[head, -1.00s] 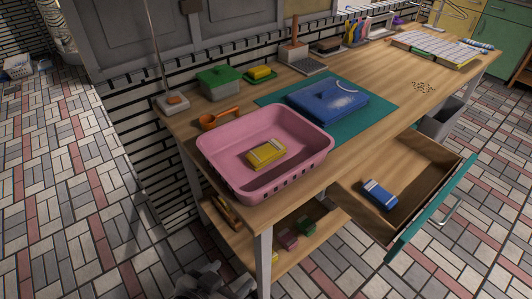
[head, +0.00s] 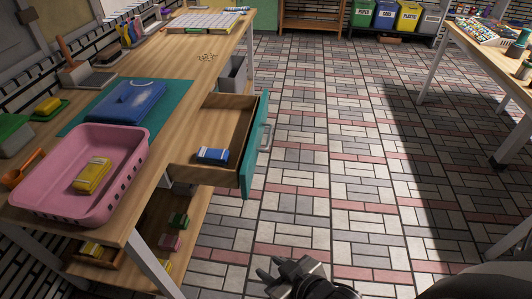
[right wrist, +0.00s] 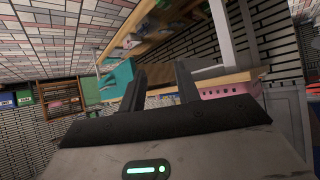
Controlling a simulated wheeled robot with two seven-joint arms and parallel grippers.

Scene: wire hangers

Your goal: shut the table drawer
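The table drawer (head: 215,128) is pulled out from the front of the wooden table and stands open. Its teal front (head: 254,145) has a metal handle (head: 265,134) and faces right in the head view. A small blue and white packet (head: 212,155) lies inside the drawer. My right gripper (head: 270,271) is low at the bottom of the head view, apart from the drawer and in front of it. In the right wrist view its two fingers (right wrist: 160,80) are spread with nothing between them, and the teal drawer front (right wrist: 117,82) shows to their left. My left gripper is not in view.
A pink basket (head: 62,196) with a yellow packet stands on the table's near end, beside a blue case (head: 125,105) on a teal mat. A lower shelf (head: 195,208) holds small blocks. The tiled floor (head: 340,170) right of the drawer is clear. Another table (head: 490,50) stands far right.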

